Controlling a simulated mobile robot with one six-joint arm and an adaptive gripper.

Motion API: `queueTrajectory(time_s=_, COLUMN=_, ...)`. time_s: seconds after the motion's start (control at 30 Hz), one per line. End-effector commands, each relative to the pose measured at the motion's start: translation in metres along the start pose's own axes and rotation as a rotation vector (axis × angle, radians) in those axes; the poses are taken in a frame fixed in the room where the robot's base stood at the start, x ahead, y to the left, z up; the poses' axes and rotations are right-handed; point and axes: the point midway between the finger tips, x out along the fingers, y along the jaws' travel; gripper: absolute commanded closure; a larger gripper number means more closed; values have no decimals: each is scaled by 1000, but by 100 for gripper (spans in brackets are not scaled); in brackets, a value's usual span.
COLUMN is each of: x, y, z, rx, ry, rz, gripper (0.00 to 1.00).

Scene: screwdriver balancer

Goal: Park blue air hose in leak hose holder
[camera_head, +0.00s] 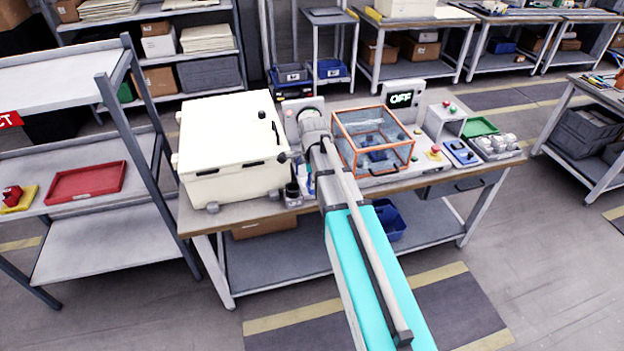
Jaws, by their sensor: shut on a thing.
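My arm reaches over the workbench, and my gripper (287,157) shows only as a small dark shape beside the right side of the cream box. It is shut, on what seems to be the blue air hose; the grip itself is too small to see clearly. A bit of blue hose (310,184) shows just left of my arm, above the bench. A small grey holder (293,198) with a dark upright piece stands at the bench's front edge, below my gripper. I cannot tell whether this is the leak hose holder. My arm hides the bench behind it.
The large cream box (230,145) stands close left of my gripper. An orange-framed clear case (372,138) stands right of my arm. A control panel (435,155), a green tray (480,126) and a display reading OFF (401,99) are further right. A shelf rack (95,180) stands left.

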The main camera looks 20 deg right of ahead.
Motion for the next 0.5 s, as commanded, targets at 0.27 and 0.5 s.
queueTrajectory(time_s=0.27, x=0, y=0, z=0, rx=0, ry=0, rz=0, gripper=100)
queueTrajectory(time_s=0.5, x=5, y=0, z=0, rx=0, ry=0, rz=0, gripper=100)
